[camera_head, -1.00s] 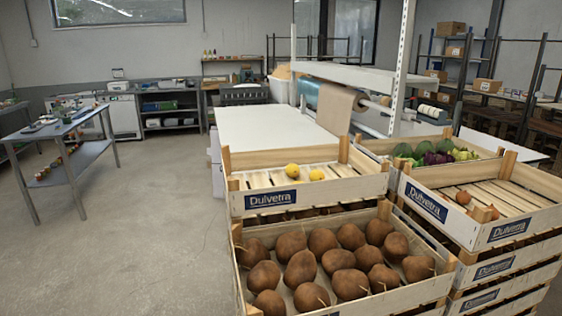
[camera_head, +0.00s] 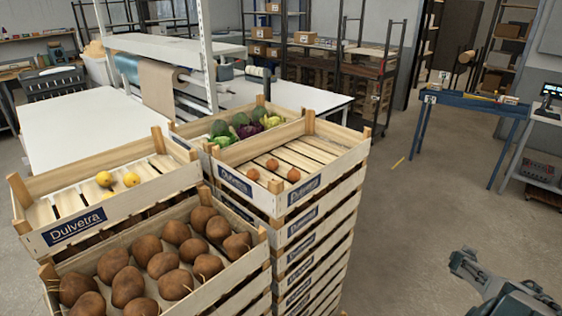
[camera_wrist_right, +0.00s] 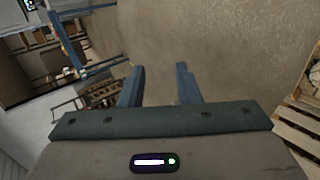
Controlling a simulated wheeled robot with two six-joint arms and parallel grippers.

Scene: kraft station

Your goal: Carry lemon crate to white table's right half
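My right gripper (camera_head: 462,262) is at the bottom right of the head view, over the floor and well apart from the crates. In the right wrist view its two fingers (camera_wrist_right: 160,85) are spread with nothing between them. My left gripper is not in view.
The brown-produce crate (camera_head: 247,260) is in front. A tall stack with orange produce in its top crate (camera_head: 325,180) stands right of the lemon crate, with a green-vegetable crate (camera_head: 290,111) behind. A blue table (camera_head: 470,105) stands far right.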

